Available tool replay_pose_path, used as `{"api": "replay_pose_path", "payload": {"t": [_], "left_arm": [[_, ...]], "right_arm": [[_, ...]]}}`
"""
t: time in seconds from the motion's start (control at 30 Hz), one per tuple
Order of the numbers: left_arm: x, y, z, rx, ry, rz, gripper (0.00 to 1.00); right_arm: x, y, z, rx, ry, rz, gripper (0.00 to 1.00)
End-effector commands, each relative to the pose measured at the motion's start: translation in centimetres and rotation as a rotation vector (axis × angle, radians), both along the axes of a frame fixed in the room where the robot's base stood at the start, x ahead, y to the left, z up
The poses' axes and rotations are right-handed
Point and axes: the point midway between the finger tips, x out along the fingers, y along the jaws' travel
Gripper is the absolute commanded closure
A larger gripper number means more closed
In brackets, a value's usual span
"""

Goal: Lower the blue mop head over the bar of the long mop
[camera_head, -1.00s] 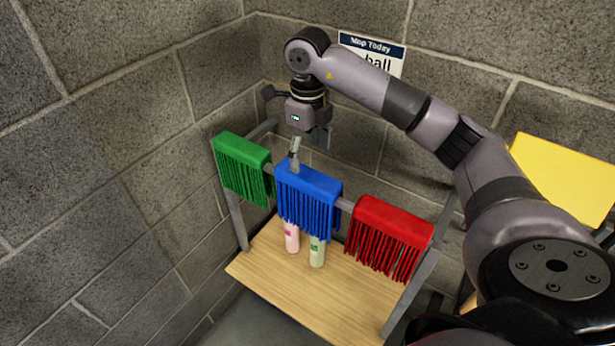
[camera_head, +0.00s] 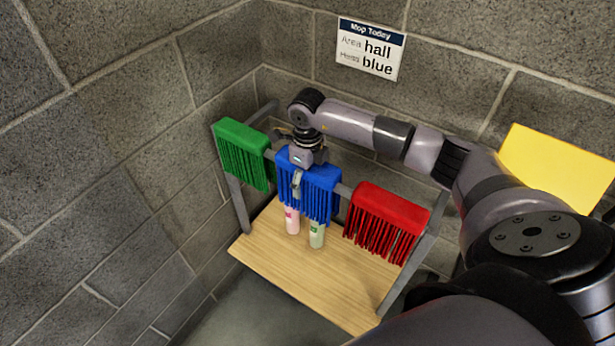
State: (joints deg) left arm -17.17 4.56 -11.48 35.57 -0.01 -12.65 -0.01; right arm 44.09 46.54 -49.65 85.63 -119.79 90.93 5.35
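The blue mop head (camera_head: 322,186) hangs over the rail of a rack, between the green mop head (camera_head: 241,150) and the red mop head (camera_head: 391,213). My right gripper (camera_head: 297,185) is down at the upper left part of the blue mop head, with one finger in front of its front face. The other finger is hidden behind, so I cannot tell whether it grips the head. The long mop and its bar are not in view. My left gripper is not in view.
A pink bottle (camera_head: 292,220) and a pale green bottle (camera_head: 317,234) stand on the wooden shelf (camera_head: 300,280) below. A wall sign (camera_head: 371,49) reads "Mop Today", hall, blue. A yellow panel (camera_head: 560,170) is at right. Block walls close in the corner.

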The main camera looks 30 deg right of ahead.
Motion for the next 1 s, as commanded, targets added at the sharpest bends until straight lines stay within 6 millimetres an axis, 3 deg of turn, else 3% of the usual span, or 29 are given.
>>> {"api": "replay_pose_path", "payload": {"t": [0.17,1.0], "left_arm": [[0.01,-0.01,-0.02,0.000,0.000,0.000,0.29],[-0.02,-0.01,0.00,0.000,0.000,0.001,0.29]], "right_arm": [[0.01,0.01,-0.01,0.000,0.000,0.000,0.29],[0.08,0.00,0.14,0.001,-0.002,-0.001,0.84]]}}
